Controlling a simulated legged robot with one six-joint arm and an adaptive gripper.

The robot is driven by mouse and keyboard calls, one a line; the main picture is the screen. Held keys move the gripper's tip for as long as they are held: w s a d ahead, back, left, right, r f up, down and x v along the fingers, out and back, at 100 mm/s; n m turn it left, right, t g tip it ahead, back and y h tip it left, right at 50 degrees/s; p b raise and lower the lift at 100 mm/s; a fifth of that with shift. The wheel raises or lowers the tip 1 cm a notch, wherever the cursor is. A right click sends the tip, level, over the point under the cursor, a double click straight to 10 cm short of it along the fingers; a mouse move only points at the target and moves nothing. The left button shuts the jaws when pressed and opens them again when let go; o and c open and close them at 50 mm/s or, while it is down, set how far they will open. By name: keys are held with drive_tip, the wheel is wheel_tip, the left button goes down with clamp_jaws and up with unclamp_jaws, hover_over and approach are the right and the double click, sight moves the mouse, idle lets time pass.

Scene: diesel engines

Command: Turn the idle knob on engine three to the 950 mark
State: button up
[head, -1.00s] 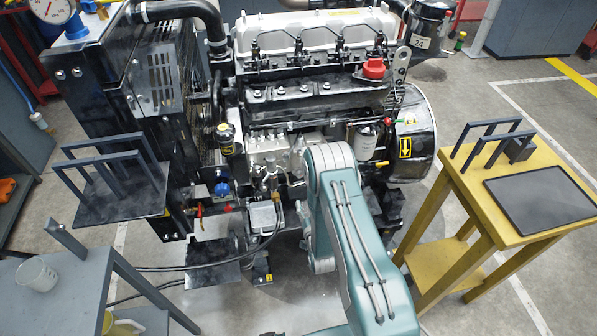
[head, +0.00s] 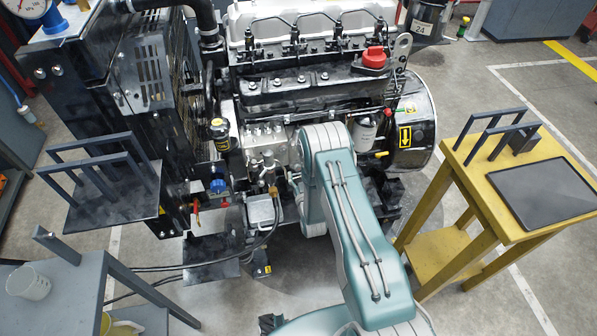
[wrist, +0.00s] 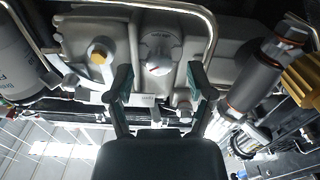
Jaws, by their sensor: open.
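The engine (head: 300,85) stands in the middle of the head view, with a pale rocker cover and a red cap on top. In the wrist view a round pale knob (wrist: 161,50) with a small red mark sits on the engine's grey housing; its scale lettering is too small to read. My gripper (wrist: 159,74) is open and empty, one finger to either side below the knob in the picture, apparently not touching it. In the head view my own arm hides the gripper and the knob.
A yellow-capped fitting (wrist: 98,54) is left of the knob, and a thin pipe arches over it. A dark cylindrical part (wrist: 262,75) is on the right. A yellow stand (head: 476,200) flanks the engine at right, a grey table (head: 75,285) at lower left.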

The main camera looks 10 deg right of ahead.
drive_tip(key=shift+w, duration=0.6)
drive_tip(key=shift+c, duration=0.2)
clamp_jaws()
drive_tip(key=shift+m, duration=0.3)
drive_tip(key=shift+o, duration=0.2)
unclamp_jaws()
